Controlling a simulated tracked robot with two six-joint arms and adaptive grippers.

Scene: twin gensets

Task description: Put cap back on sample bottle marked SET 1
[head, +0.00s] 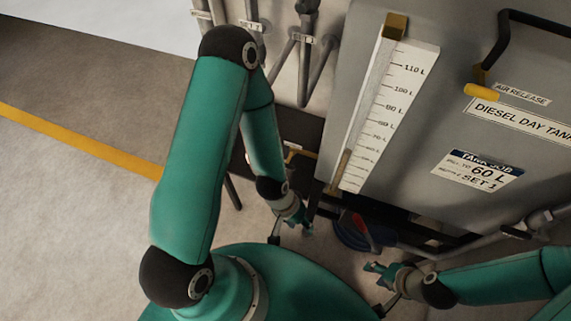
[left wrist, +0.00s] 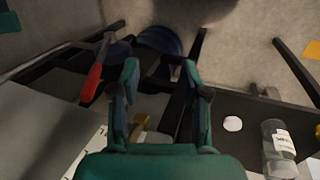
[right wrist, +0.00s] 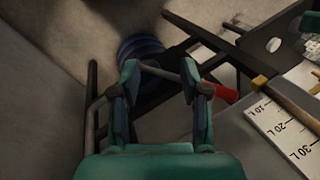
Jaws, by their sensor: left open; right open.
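In the left wrist view a clear bottle (left wrist: 279,150) with a white label stands at the right on a dark shelf; its label is too blurred to read. A round white cap (left wrist: 232,123) lies beside it on the shelf, to its left, apart from it. The cap also shows at the upper right of the right wrist view (right wrist: 273,45). My left gripper (left wrist: 160,82) is open and empty, left of the cap. My right gripper (right wrist: 160,70) is open and empty, away from the cap. In the head view I cannot make out bottle or cap.
The grey day tank (head: 430,120) with its level scale (head: 385,115) stands at the right. A red handle (left wrist: 92,82) and a blue coiled hose (left wrist: 160,40) lie near the grippers. Pipes (head: 305,60) run behind my left arm. Open floor (head: 70,200) lies at the left.

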